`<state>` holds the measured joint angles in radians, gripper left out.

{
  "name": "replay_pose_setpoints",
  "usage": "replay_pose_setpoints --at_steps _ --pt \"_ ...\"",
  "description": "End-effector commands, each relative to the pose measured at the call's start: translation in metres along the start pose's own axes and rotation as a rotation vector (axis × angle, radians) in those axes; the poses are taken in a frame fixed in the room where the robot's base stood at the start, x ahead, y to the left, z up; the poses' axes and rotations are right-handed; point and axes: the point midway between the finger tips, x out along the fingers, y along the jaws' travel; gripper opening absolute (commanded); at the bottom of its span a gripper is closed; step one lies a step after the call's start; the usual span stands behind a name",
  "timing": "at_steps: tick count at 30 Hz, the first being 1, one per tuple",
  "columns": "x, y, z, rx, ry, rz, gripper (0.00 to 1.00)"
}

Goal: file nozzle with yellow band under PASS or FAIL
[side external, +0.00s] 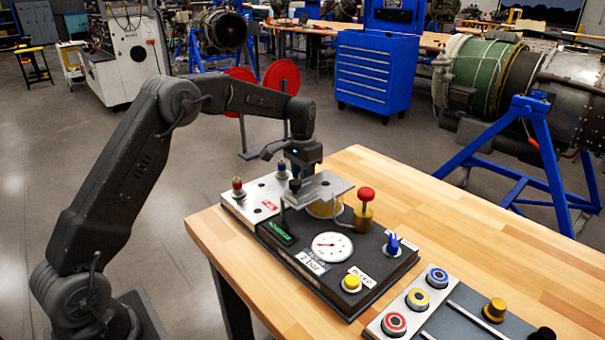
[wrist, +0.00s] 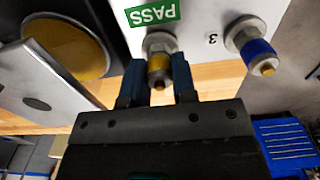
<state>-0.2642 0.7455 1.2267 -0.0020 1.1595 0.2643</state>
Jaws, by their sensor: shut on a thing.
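My gripper (wrist: 158,84) is shut on the nozzle with the yellow band (wrist: 159,64), one finger on each side of it. The nozzle lines up with the white plate, close by the green PASS label (wrist: 152,12); I cannot tell whether it touches the plate. In the side external view my gripper (side external: 297,182) is low over the far end of the white plate (side external: 252,203), and the held nozzle is hard to make out. The blue-banded nozzle (wrist: 258,52) stands on the plate beside it, near a "3". A red label (side external: 268,206), too small to read, is on the plate.
A red-topped nozzle (side external: 237,187) stands at the plate's left. The black test box (side external: 300,262) has a gauge (side external: 332,246), a raised clear or grey lid (side external: 325,187) and a red knob (side external: 366,194). A button panel (side external: 430,318) sits front right. The wooden bench (side external: 460,220) is clear behind.

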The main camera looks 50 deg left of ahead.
Motion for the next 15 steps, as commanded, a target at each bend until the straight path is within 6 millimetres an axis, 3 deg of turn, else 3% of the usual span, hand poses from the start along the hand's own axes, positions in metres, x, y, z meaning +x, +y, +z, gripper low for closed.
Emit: replay_pose_setpoints --at_steps 1,3,4,12,15 --pt "0.0102 0.0001 0.0021 0.002 -0.015 0.0 0.0" --pt "0.0102 0.0001 0.0022 0.002 -0.015 0.0 0.0" --pt "0.0102 0.0001 0.0022 0.002 -0.015 0.0 0.28" --pt "0.0073 0.0 0.0016 0.001 -0.012 0.0 0.54" --pt "0.0066 0.0 0.0015 0.001 -0.011 0.0 0.55"
